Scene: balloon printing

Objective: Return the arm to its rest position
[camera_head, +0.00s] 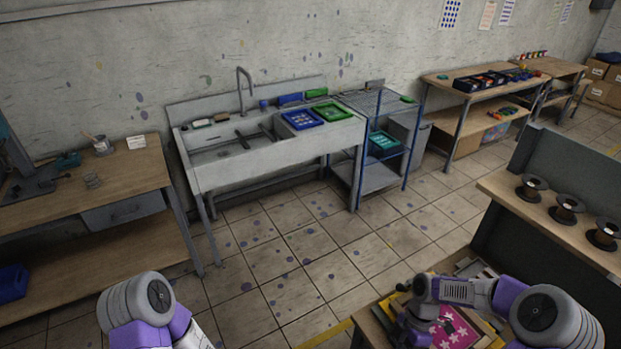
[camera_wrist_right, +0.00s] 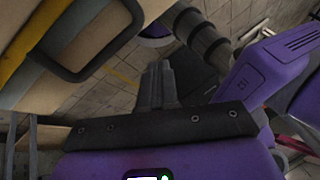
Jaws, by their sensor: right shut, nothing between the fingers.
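My right arm (camera_head: 460,292) reaches in from the lower right in the head view, bent over a wooden table with a pink patterned sheet (camera_head: 456,328). My right gripper (camera_wrist_right: 158,75) shows in the right wrist view with its dark fingers together and nothing between them. In the head view its fingertips cannot be made out. My left arm (camera_head: 145,305) shows only as a grey and purple part at the bottom left; its gripper is out of the picture.
The wooden table (camera_head: 371,328) under my right arm carries several flat colourful items. A shelf with wire spools (camera_head: 565,208) stands at the right. A sink (camera_head: 235,160) and a workbench (camera_head: 100,185) line the wall. The tiled floor (camera_head: 290,250) between is clear.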

